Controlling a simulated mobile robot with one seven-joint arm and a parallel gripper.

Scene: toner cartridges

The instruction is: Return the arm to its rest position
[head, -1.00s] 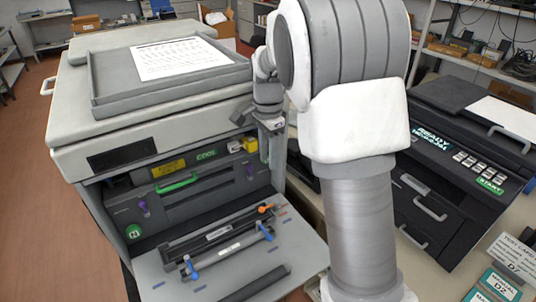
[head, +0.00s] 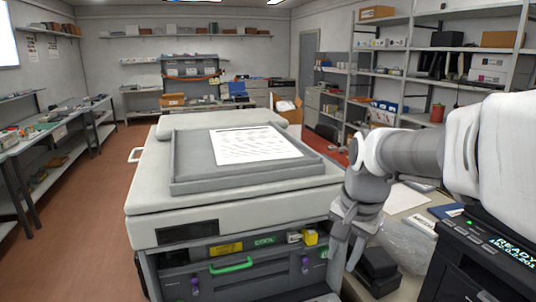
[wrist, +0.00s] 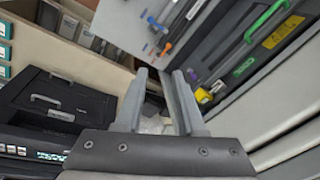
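My gripper (head: 347,243) hangs fingers-down at the right front corner of the large copier (head: 180,212) in the head view. In the wrist view my gripper (wrist: 158,90) shows its two fingers apart with nothing between them. My arm reaches in from the right, bent at the elbow. The copier's front bay shows a green handle (head: 231,264) and purple latches. In the wrist view the open front door (wrist: 150,12) carries long dark and light parts, with an orange knob among them.
A black machine (head: 485,262) with a lit display stands at the right. Small black boxes (head: 378,265) and a clear plastic bag (head: 405,240) lie on the table near my gripper. A printed sheet (head: 255,144) lies on the copier's top tray. Shelves line the walls; floor at left is clear.

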